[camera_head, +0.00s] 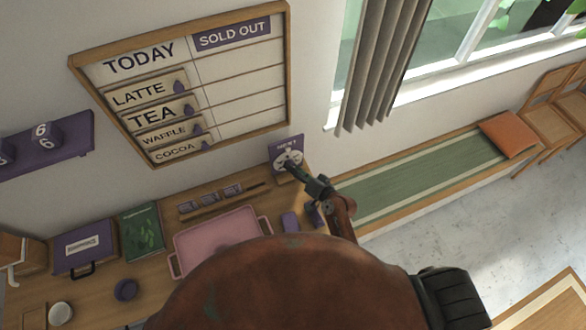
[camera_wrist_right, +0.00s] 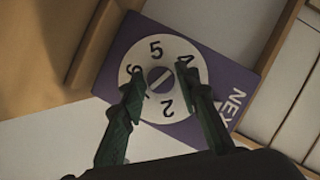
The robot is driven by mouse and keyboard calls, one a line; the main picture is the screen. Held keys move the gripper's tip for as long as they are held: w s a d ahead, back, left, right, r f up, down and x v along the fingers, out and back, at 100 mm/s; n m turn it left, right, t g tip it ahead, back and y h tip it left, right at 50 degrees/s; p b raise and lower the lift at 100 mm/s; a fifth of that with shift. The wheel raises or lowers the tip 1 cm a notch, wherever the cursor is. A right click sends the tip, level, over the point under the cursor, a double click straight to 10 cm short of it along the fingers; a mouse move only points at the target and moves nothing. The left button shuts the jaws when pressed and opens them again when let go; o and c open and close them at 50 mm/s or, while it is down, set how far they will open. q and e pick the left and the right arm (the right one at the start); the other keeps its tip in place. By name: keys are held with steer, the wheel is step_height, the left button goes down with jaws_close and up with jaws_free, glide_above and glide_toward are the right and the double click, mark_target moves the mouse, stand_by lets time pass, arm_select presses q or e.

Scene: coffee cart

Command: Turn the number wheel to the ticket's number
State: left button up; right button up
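The number wheel (camera_head: 287,157) is a white disc on a purple "NEXT" sign (camera_head: 284,143) that stands at the back right of the counter. In the right wrist view the wheel (camera_wrist_right: 158,56) shows the digits 5, 4, 2 and what looks like a 6, around a slotted centre knob (camera_wrist_right: 161,79). My right gripper (camera_head: 294,170) is at the wheel. Its two green fingers (camera_wrist_right: 160,85) are apart, one on each side of the knob and overlapping the disc; contact is unclear. They partly cover digits. I cannot make out a ticket. My left gripper is not in view.
A pink tray (camera_head: 218,241), a green book (camera_head: 142,232), a purple case (camera_head: 85,246) and small purple items (camera_head: 290,221) are on the counter (camera_head: 100,303). The menu board (camera_head: 190,75) hangs above. A purple shelf (camera_head: 70,145) with number cubes is at left.

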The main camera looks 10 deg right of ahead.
steer(key=c, duration=0.3)
jaws_close()
arm_select(q)
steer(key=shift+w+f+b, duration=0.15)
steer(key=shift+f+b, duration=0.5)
steer(key=shift+b, duration=0.05)
arm_select(e)
steer(key=shift+m+y, duration=0.4)
steer(key=shift+m, duration=0.2)
steer(key=o, duration=0.7)
jaws_free()
